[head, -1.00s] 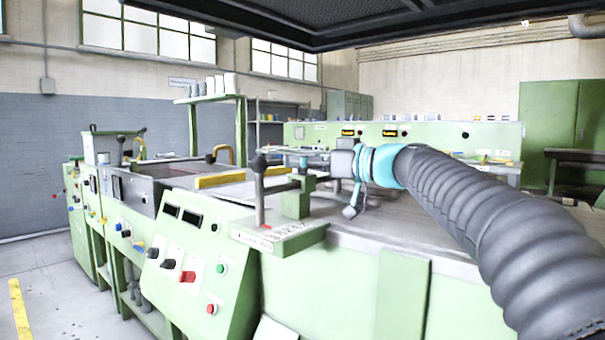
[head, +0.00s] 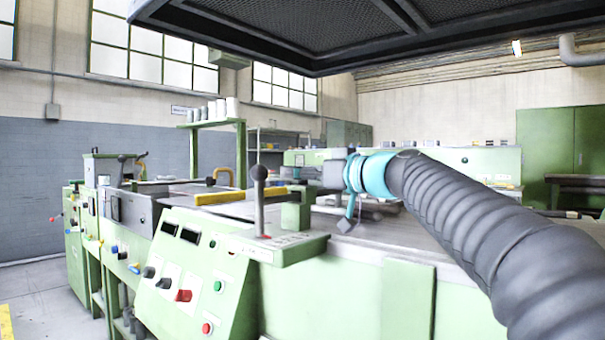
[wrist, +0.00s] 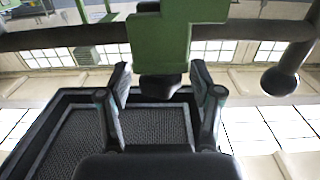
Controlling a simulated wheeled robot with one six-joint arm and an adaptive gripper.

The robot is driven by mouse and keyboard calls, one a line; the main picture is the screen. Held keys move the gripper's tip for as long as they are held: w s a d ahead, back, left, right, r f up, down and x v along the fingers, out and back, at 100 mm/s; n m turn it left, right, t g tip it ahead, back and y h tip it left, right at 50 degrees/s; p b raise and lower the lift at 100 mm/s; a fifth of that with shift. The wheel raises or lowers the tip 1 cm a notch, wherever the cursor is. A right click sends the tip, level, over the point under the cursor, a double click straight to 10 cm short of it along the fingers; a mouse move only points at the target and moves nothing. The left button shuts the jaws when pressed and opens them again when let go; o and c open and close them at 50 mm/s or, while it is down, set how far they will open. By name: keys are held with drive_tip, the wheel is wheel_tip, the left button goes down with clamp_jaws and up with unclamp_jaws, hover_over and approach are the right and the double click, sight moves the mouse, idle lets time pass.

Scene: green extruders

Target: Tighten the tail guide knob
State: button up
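A green block (wrist: 165,35) fills the top middle of the wrist view. A dark knob (wrist: 160,86) sticks out from it and looks like the tail guide knob. My gripper (wrist: 161,72) is open, with one finger on each side of the knob and visible gaps to both. I cannot tell how deep the knob sits between the fingertips. In the head view the green block (head: 296,212) stands on the machine's near end, left of my wrist.
A black-ball lever (head: 259,173) rises just left of the block; its ball (wrist: 280,82) is also at right in the wrist view. A sloped green control panel (head: 195,275) with buttons is below left. A dark mesh hood (head: 370,35) hangs overhead.

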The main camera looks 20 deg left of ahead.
drive_tip(key=v, duration=1.2)
drive_tip(key=shift+s, duration=0.1)
